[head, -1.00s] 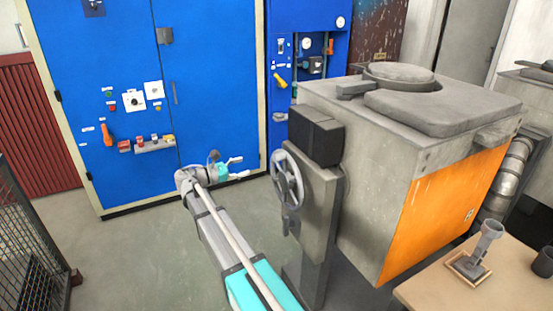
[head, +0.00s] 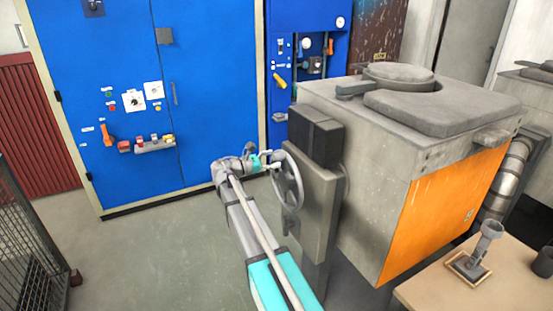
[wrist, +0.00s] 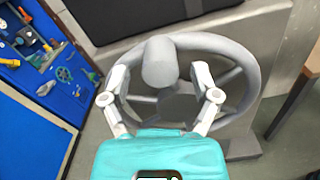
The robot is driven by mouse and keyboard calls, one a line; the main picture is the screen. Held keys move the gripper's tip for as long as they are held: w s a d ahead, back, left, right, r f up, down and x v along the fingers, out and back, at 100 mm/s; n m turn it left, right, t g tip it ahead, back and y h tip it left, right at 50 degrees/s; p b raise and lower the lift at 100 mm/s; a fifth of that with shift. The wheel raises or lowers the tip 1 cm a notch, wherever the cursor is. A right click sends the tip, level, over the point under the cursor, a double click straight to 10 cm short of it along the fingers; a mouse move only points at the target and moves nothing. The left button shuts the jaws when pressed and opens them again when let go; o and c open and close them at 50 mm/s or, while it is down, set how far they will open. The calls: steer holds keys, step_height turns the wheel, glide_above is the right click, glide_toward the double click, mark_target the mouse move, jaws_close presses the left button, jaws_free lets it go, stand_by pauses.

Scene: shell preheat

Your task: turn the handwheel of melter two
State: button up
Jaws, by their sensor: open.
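The grey spoked handwheel (head: 288,181) is mounted on the grey upright post at the left side of the melter (head: 385,150), a grey box with an orange panel. In the wrist view the handwheel (wrist: 247,72) fills the upper middle, with a rounded grey handle knob (wrist: 160,62) at its rim, pointing toward the camera. My gripper (head: 267,160) is at the wheel's upper left edge. In the wrist view my gripper (wrist: 160,78) is open, one finger on each side of the knob, with gaps visible. Contact with the rim behind cannot be told.
A black box (head: 316,137) sits on the post just above the wheel. Blue cabinets (head: 130,80) with switches stand behind. A table (head: 430,290) with a grey tool on a small tray is at the lower right. A mesh cage (head: 25,240) stands left. The floor between is clear.

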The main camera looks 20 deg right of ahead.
steer(key=shift+d, duration=0.95)
jaws_close()
